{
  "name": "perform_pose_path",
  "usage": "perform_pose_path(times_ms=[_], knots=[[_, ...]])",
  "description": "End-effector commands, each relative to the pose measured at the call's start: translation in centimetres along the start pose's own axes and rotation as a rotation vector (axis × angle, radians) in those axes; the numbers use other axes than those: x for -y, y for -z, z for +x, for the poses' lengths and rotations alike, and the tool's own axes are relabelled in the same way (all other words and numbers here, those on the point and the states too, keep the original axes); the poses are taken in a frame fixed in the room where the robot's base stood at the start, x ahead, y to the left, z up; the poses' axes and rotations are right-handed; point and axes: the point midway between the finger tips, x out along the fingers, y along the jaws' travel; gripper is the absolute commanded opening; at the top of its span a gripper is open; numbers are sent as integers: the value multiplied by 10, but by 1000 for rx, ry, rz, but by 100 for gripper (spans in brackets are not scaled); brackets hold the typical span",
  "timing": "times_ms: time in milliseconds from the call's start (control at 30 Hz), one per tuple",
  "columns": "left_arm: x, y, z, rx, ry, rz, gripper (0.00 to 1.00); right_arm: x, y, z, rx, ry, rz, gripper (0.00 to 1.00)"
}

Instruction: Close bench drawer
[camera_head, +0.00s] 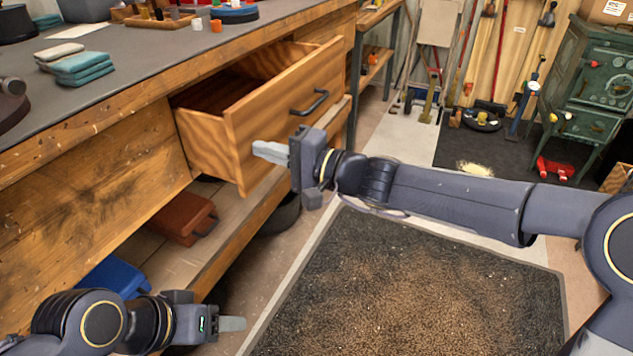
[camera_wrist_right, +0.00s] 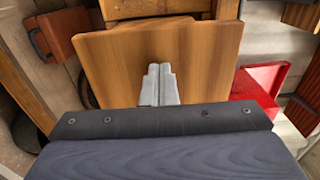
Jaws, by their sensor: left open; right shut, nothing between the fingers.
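The bench drawer (camera_head: 262,125) is pulled well out of the wooden bench (camera_head: 110,180), and its inside shows from above. Its front carries a dark bar handle (camera_head: 310,102). My right gripper (camera_head: 264,152) is shut and empty, its fingertips at the lower part of the drawer front, left of and below the handle. In the right wrist view the shut fingers (camera_wrist_right: 158,86) point at the wooden drawer front (camera_wrist_right: 205,60); I cannot tell whether they touch it. My left gripper (camera_head: 232,323) is open and empty, low at the bottom left, away from the drawer.
A lower shelf under the bench holds a brown toolbox (camera_head: 183,217) and a blue box (camera_head: 115,275). Folded cloths (camera_head: 80,65) and a tray of small items lie on the bench top. A dark mat (camera_head: 420,285) covers the floor in front. A green stove (camera_head: 590,95) stands back right.

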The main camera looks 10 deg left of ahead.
Motion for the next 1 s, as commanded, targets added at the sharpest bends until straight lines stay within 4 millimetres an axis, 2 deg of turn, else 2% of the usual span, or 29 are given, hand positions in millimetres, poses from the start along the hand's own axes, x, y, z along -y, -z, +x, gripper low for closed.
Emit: perform_pose_path(times_ms=[33,200,400,600,1000], knots=[[4,-4,8,0,0,0,56,-6,-1,19,4,1,0,0],[5,-6,12,0,0,0,56,-2,-1,69,3,0,1,0],[5,-5,10,-1,0,0,56,0,0,110,1,-2,1,0],[4,-4,9,-1,0,0,56,0,0,131,0,-1,1,0],[4,-4,8,0,0,0,56,2,1,137,-3,1,-1,0]])
